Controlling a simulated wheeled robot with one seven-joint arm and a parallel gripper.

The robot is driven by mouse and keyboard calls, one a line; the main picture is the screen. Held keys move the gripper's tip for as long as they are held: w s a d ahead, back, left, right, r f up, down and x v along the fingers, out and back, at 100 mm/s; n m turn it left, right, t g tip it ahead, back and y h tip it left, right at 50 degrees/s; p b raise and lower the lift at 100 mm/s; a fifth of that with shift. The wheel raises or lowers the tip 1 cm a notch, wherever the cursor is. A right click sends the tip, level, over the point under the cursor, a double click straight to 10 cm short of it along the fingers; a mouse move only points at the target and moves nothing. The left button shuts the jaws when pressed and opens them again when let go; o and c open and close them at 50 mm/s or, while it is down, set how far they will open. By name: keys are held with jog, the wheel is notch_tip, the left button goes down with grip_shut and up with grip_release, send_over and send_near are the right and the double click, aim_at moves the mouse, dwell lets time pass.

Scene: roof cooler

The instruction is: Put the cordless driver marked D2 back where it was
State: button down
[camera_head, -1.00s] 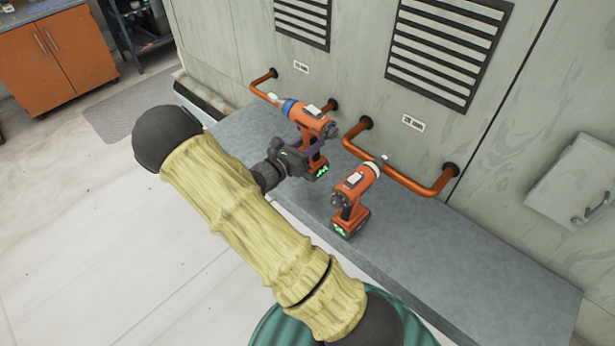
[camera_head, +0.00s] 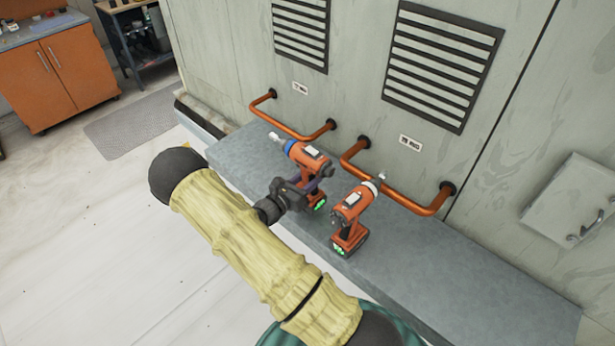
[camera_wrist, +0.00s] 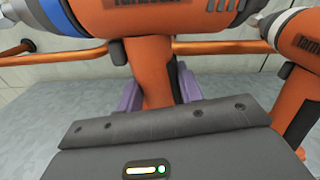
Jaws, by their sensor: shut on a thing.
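My gripper (camera_head: 308,187) is shut on the handle of an orange cordless driver with a blue collar (camera_head: 308,158). This driver is upright over the grey bench, its silver tip toward the back left. I cannot tell whether its base touches the bench. In the wrist view its handle (camera_wrist: 155,72) stands between my purple fingers. A second orange driver with a white collar (camera_head: 350,208) stands upright on the bench just to the right, apart from the held one. It also shows at the right of the wrist view (camera_wrist: 295,100). No D2 mark is readable on either driver.
The grey bench (camera_head: 470,290) is clear on its right part. Copper rails (camera_head: 295,128) and (camera_head: 405,200) stick out from the grey cabinet wall behind, close to the drivers. Small labels (camera_head: 300,88) and (camera_head: 410,142) on the wall are unreadable. An orange cabinet (camera_head: 60,75) stands far left.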

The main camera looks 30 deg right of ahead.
jog(key=shift+f+p, duration=0.45)
jog(key=shift+f, duration=1.2)
jog(key=shift+f, duration=0.15)
jog(key=c, duration=0.9)
grip_release()
jog(key=shift+f, duration=0.1)
jog(key=shift+s+r, duration=0.1)
jog(key=shift+r, duration=0.1)
jog(key=shift+s+a+f, duration=0.15)
jog(key=shift+a, duration=0.1)
jog(key=b+v, duration=0.4)
jog(key=v, duration=0.7)
jog(key=shift+a+b, duration=0.25)
jog(key=shift+b, duration=0.15)
